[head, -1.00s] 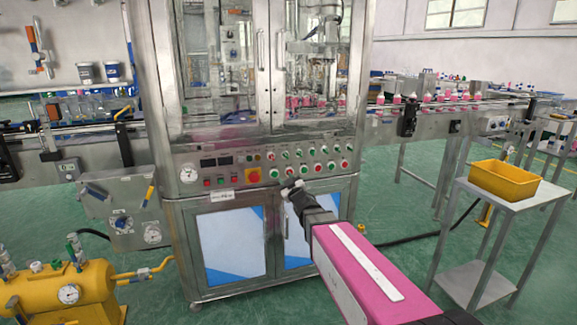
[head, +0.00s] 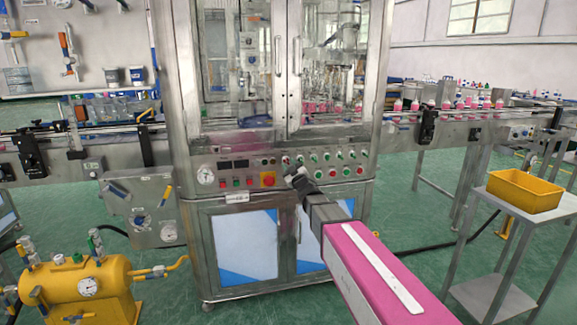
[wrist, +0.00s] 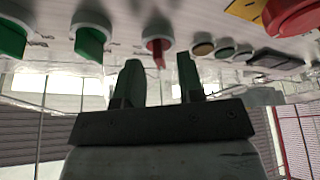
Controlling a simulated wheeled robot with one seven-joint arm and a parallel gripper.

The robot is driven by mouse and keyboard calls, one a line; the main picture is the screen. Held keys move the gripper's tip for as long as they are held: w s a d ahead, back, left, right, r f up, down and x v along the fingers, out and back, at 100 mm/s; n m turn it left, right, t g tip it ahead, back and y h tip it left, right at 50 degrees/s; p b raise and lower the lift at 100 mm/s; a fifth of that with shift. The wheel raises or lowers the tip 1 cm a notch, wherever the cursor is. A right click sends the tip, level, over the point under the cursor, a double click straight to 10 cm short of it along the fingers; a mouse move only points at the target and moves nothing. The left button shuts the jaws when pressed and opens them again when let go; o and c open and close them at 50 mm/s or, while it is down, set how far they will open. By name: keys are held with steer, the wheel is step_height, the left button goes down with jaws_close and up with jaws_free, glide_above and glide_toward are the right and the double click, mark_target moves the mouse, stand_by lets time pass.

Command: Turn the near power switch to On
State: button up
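The control panel (head: 225,173) on the machine front carries rows of rotary switches. I cannot read the labels, so I cannot tell which one is the near power switch. My gripper (head: 292,176) is at the panel, right of the red emergency stop (head: 268,180). In the wrist view my gripper (wrist: 161,78) is open, with two dark fingers apart. A red-handled rotary switch (wrist: 155,47) shows beyond and between the fingertips, and contact cannot be judged. Green-handled switches (wrist: 90,41) sit to its left there. The emergency stop (wrist: 291,14) is at upper right.
Small round buttons (wrist: 203,48) lie beside the red-handled switch. The machine's glass doors (head: 285,65) stand above the panel, closed. A yellow tank (head: 80,290) stands at lower left. A steel table (head: 480,290) with a yellow bin (head: 524,191) stands at right, with open floor around it.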

steer(key=shift+w+a+r, duration=0.15)
steer(key=shift+w+a, duration=0.1)
steer(key=shift+w, duration=0.2)
jaws_close()
steer(key=shift+m, duration=0.3)
steer(key=m+t+h, duration=0.1)
steer(key=m, duration=0.2)
steer(key=m+h, duration=0.2)
steer(key=m, duration=0.1)
steer(key=m+t+h, duration=0.1)
steer(key=m, duration=0.2)
steer(key=shift+a+t, duration=0.2)
steer(key=shift+t, duration=0.1)
steer(key=m+h, duration=0.2)
steer(key=m, duration=0.2)
steer(key=m+h, duration=0.2)
steer(key=m, duration=0.1)
steer(key=shift+m+h, duration=0.3)
steer(key=shift+m, duration=0.1)
